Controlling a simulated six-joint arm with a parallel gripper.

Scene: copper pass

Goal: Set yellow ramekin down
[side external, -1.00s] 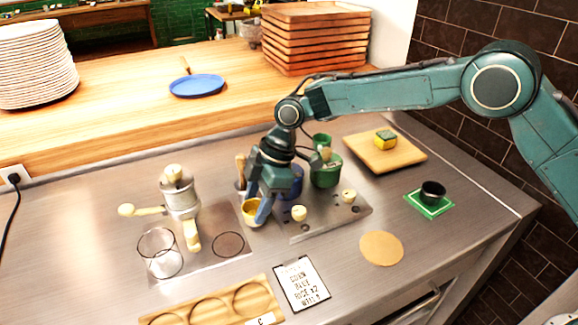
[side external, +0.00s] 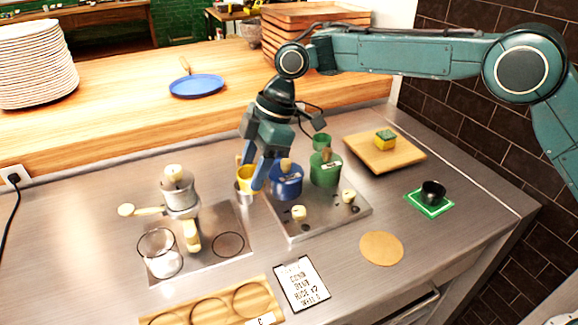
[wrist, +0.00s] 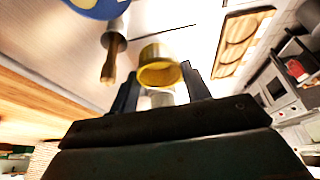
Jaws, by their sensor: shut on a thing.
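The yellow ramekin (side external: 247,180) is between the fingers of my gripper (side external: 252,178), which is shut on it. In the side view it is raised above the steel counter, in front of a small metal holder with a wooden-handled tool and left of the blue pot (side external: 286,184). In the wrist view the ramekin (wrist: 160,70) shows its round rim and sits between the two fingertips of my gripper (wrist: 160,82). I cannot tell its exact height above the counter.
A grinder (side external: 180,195) and a glass (side external: 160,250) stand left. A green pot (side external: 325,168) stands on the burner plate. A wooden tray with round wells (side external: 182,313), a card (side external: 301,284) and a round tan mat (side external: 381,248) lie in front. The counter between card and mat is clear.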

